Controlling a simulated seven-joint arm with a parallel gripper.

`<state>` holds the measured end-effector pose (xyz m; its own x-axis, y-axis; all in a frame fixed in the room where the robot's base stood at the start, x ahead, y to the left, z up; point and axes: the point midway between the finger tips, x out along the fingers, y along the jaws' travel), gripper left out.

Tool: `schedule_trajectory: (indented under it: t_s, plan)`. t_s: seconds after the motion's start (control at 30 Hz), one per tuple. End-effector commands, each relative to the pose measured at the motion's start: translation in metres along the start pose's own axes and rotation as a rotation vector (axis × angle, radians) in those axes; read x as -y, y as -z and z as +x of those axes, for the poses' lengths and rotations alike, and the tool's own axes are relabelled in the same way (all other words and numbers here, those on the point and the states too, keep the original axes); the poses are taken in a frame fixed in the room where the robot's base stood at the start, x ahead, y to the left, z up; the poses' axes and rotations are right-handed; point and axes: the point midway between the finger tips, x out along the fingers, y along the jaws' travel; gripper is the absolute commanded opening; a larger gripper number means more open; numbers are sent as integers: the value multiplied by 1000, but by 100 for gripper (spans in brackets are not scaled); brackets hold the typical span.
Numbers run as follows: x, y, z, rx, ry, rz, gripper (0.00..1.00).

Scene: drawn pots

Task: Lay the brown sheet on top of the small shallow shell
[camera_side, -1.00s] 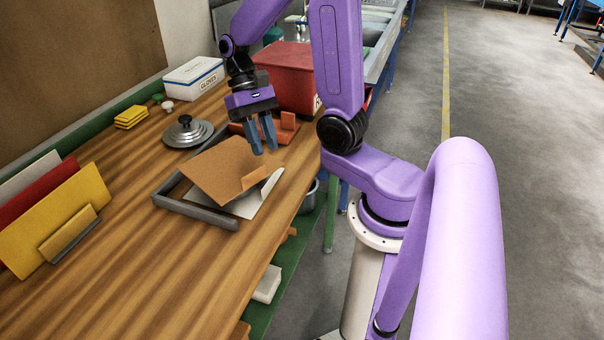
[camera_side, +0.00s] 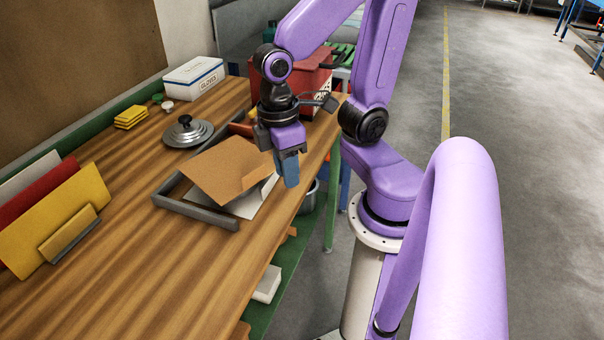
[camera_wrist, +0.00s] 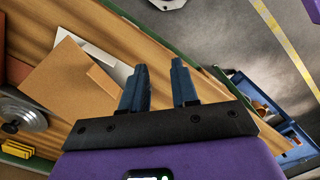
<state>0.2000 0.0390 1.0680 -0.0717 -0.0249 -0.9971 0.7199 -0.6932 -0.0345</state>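The brown sheet (camera_side: 222,166) lies over a grey shallow frame-like tray (camera_side: 195,211), with its near right corner folded up. The tray appears to be the shallow shell, though I cannot be sure. A white sheet (camera_side: 243,207) shows from under the brown one at the right. My gripper (camera_side: 291,179) is beside the right edge of the sheets, near the table edge, and does not hold them. In the wrist view its two blue fingers (camera_wrist: 159,68) are apart with nothing between them. The brown sheet (camera_wrist: 62,85) is left of them there.
A silver lid (camera_side: 187,133) lies behind the tray. A red bin (camera_side: 302,78) and a white glove box (camera_side: 193,77) stand at the back. Yellow, red and white boards (camera_side: 62,222) lean at the left. The front wooden table (camera_side: 130,285) is clear.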

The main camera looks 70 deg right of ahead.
Motion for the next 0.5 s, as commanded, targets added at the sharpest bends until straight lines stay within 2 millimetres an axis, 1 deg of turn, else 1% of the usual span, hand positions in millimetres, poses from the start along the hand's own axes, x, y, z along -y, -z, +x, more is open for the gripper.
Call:
schedule_trajectory:
  t_s: [0.03, 0.2, 0.33, 0.5]
  plan:
    - [8, -3, 0, -20, -9, -62, 29]
    - [26, -10, -1, -69, -30, -217, 29]
    - [34, -14, -1, -87, -37, -278, 29]
    - [36, -15, -1, -94, -39, -297, 29]
